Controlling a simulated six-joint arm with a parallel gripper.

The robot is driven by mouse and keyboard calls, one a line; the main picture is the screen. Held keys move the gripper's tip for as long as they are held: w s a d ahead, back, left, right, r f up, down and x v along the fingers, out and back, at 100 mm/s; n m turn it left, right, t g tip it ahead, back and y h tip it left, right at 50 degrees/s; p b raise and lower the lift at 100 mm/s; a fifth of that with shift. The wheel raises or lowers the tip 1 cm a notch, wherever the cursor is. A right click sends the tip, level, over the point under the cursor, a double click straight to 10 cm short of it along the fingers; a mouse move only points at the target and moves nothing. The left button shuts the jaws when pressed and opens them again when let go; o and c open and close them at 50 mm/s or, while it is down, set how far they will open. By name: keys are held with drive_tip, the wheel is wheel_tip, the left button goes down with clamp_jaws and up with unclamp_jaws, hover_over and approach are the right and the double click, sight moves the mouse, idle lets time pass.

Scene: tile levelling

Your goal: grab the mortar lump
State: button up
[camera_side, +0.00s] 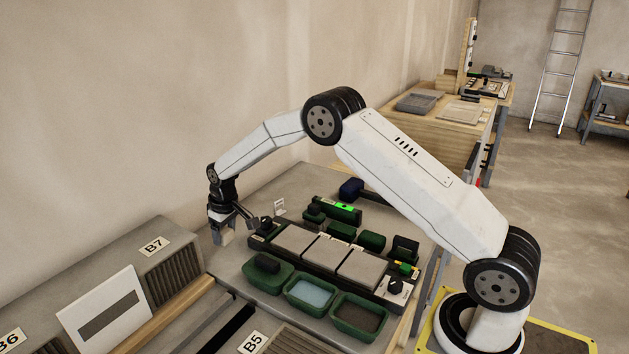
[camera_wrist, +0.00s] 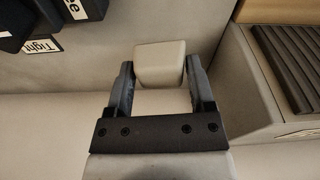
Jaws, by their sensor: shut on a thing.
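My gripper (camera_wrist: 161,72) is shut on a pale beige block, the mortar lump (camera_wrist: 160,62), in the wrist view. One dark finger is on each side of it, and its top and front faces show. In the side view my gripper (camera_side: 224,228) points down at the left end of the grey worktable, and a small light piece of the lump (camera_side: 229,238) shows at the fingers. Whether the lump touches the tabletop or hangs just above it, I cannot tell.
The dark rack with grey tiles (camera_side: 325,253) lies right of my gripper. Green trays (camera_side: 312,292) stand in front of it, and a green level (camera_side: 343,207) behind. A slatted grey box labelled B7 (camera_side: 153,245) is at left. The wrist view shows a ribbed block (camera_wrist: 285,65) at right.

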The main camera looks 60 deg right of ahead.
drive_tip(key=s+r, duration=0.4)
drive_tip(key=r, duration=0.1)
drive_tip(key=shift+s+a+r, duration=0.1)
drive_tip(key=shift+s+r, duration=0.5)
drive_tip(key=shift+s, duration=0.85)
drive_tip(key=shift+s+a+r, duration=0.15)
drive_tip(key=shift+s+r, duration=0.45)
drive_tip(key=shift+s, duration=0.9)
drive_tip(key=shift+s+a+r, duration=0.1)
drive_tip(key=shift+s+r, duration=0.5)
drive_tip(key=shift+s, duration=0.85)
drive_tip(key=shift+d, duration=0.1)
